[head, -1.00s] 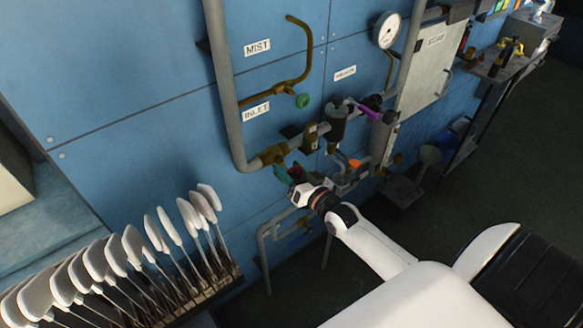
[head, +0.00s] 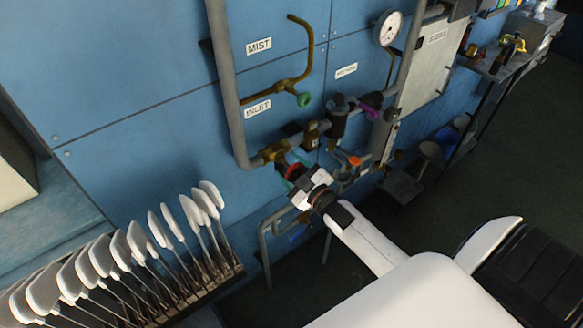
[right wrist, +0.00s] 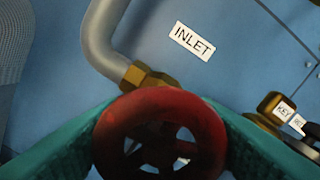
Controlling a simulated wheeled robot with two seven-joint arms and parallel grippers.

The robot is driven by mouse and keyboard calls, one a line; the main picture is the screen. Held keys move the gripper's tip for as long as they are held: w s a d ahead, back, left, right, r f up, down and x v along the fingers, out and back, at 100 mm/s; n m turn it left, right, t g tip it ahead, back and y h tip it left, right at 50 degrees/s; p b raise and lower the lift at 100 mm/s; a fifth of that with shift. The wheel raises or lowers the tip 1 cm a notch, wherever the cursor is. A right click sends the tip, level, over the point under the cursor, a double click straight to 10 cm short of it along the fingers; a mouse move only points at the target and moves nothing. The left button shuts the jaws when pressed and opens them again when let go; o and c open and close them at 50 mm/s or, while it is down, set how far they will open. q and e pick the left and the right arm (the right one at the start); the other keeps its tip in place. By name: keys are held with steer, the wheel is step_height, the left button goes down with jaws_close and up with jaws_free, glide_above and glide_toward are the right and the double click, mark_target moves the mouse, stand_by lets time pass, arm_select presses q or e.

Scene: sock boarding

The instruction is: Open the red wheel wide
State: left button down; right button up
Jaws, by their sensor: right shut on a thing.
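The red wheel (right wrist: 160,101) sits at the brass fitting on the lower end of the grey inlet pipe, below the INLET label (right wrist: 192,41). In the head view the red wheel (head: 292,171) is partly covered by my gripper. My right gripper (right wrist: 160,140) is shut on the red wheel, with one teal finger on each side of its rim. In the head view my right gripper (head: 300,174) reaches the wheel from the lower right. My left gripper is not in view.
The grey pipe (head: 226,90) runs up the blue wall. Right of the wheel are a dark regulator (head: 338,120), a purple handle (head: 371,100) and an orange handle (head: 355,161). A green knob (head: 304,99) sits above. A rack of white sock boards (head: 140,240) stands at lower left.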

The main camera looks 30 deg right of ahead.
steer(key=n, duration=0.4)
steer(key=shift+a+f+n+b, duration=0.1)
steer(key=shift+f+n+b, duration=0.1)
steer(key=shift+n+b, duration=0.15)
steer(key=n+b, duration=0.1)
steer(key=n, duration=0.3)
steer(key=shift+n, duration=0.25)
steer(key=o, duration=1)
steer(key=shift+s, duration=0.55)
steer(key=s+b, duration=0.3)
steer(key=s, duration=0.8)
steer(key=shift+d, duration=0.45)
